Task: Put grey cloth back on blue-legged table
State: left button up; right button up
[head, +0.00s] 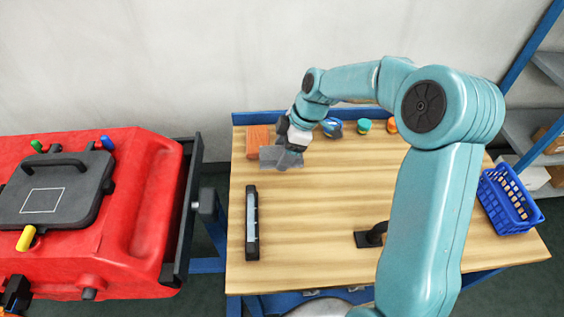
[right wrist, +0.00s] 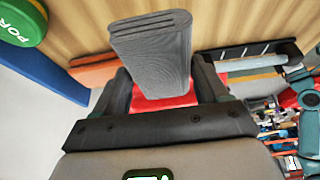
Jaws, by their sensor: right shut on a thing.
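The grey cloth (head: 270,156), a folded ribbed pad, is at the far left part of the wooden-topped, blue-legged table (head: 310,220). My right gripper (head: 288,157) is shut on the cloth. In the right wrist view the cloth (right wrist: 153,45) sticks out from between the two fingers (right wrist: 160,85). The cloth is over the tabletop; I cannot tell whether it touches the wood. My left gripper is not in view.
An orange-brown block (head: 258,140) lies close beside the cloth. A black squeegee-like bar (head: 252,222) lies at the left. Small round items (head: 364,125) stand along the back. A blue basket (head: 509,200) is at the right; a red machine (head: 100,230) stands left. The tabletop's middle is clear.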

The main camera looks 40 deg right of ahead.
aim_at(283, 174)
notch_tip(283, 174, down, 5)
jog(key=shift+f, duration=0.2)
jog(key=shift+w+f, duration=0.1)
jog(key=shift+f, duration=0.15)
jog(key=shift+f, duration=0.15)
jog(key=o, duration=1.2)
